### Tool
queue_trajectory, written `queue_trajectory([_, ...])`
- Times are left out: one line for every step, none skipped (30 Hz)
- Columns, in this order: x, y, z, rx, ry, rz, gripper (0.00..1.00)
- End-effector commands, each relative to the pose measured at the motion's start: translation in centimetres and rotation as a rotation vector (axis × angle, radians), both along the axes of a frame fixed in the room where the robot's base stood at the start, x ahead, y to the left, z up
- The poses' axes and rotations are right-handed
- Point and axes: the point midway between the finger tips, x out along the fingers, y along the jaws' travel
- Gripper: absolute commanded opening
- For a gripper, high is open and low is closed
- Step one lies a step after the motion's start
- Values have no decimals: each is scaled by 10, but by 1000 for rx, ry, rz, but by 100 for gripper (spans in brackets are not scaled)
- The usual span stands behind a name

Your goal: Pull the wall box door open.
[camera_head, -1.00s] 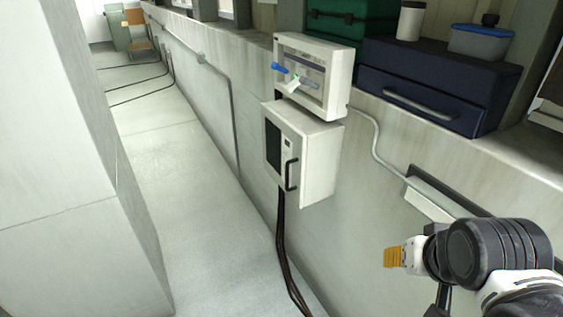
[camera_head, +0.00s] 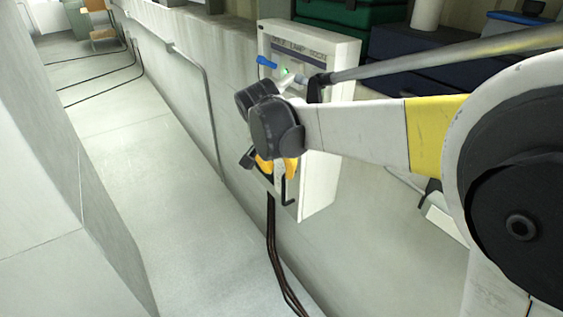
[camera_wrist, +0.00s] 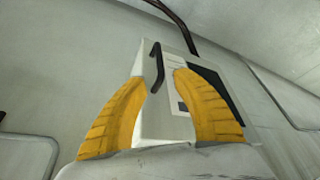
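My gripper (camera_head: 277,172) is in front of the door. In the wrist view its two yellow fingers (camera_wrist: 160,80) are spread apart, with the handle between and just past the tips. I see no contact with the handle.
Dark cables (camera_head: 272,245) run down below the wall box. Cases stand on the ledge at the right, including a green one (camera_head: 340,12). The floor (camera_head: 150,180) at left is clear.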

Motion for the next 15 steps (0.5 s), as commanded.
queue_trajectory([4, -2, -13, 0, 0, -1, 34])
queue_trajectory([6, -3, -19, 0, 0, -1, 34])
queue_trajectory([9, -4, -27, 1, 0, -2, 34])
queue_trajectory([12, -5, -33, 1, 0, -2, 34])
queue_trajectory([14, -6, -38, 1, 0, -2, 34])
queue_trajectory([16, -7, -45, 0, 0, -1, 34])
queue_trajectory([19, -7, -51, 0, 0, -1, 34])
queue_trajectory([20, -8, -55, 0, 0, 0, 34])
queue_trajectory([22, -9, -61, 0, 0, 0, 34])
queue_trajectory([24, -10, -65, 0, 0, 0, 34])
queue_trajectory([26, -11, -68, 0, 0, 0, 34])
queue_trajectory([27, -11, -72, 0, 0, 0, 34])
queue_trajectory([28, -12, -74, 0, 0, 0, 34])
queue_trajectory([29, -12, -76, 0, 0, 0, 34])
queue_trajectory([30, -12, -78, 1, 0, 0, 34])
